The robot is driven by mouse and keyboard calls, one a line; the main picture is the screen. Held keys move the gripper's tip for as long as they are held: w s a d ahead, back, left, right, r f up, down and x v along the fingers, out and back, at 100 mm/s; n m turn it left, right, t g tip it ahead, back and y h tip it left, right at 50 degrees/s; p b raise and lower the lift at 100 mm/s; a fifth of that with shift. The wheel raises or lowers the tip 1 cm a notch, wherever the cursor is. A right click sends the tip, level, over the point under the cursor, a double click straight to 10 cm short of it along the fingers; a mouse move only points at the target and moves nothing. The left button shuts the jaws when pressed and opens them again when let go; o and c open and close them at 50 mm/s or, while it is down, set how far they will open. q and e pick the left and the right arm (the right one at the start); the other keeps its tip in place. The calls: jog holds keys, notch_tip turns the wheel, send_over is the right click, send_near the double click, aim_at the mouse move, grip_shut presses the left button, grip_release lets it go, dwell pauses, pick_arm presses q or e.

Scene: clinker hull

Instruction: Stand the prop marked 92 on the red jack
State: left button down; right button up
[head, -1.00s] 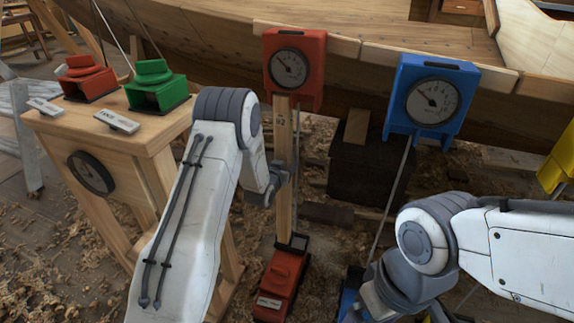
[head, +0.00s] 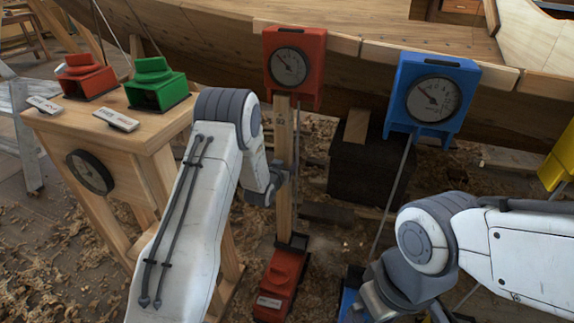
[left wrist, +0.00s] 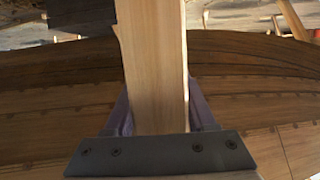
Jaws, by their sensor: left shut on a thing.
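A long pale wooden prop (head: 284,213) stands nearly upright in the head view. Its lower end meets the dark top of the red jack (head: 281,283); I cannot tell whether it bears there. Its upper end is just under or behind the red gauge box (head: 295,62) on the hull. A small mark shows high on the prop, too small to read. My left gripper (head: 284,183) is shut on the prop about midway up. The left wrist view shows the prop (left wrist: 155,65) between the fingers.
A blue gauge box (head: 434,92) hangs on the hull to the right, above a partly hidden blue jack (head: 350,293). A wooden stand (head: 150,137) at left carries red (head: 86,80) and green (head: 158,88) blocks. A dark block (head: 365,175) stands behind. Shavings cover the floor.

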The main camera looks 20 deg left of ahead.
pick_arm(q)
jog(key=shift+w+r, duration=0.1)
jog(key=shift+c, duration=0.7)
grip_release()
jog(key=p+v, duration=0.3)
jog(key=v, duration=0.7)
jog(key=shift+s, duration=0.25)
jog(key=shift+s, duration=0.1)
jog(key=shift+s+b, duration=0.3)
jog(key=shift+s, duration=2.1)
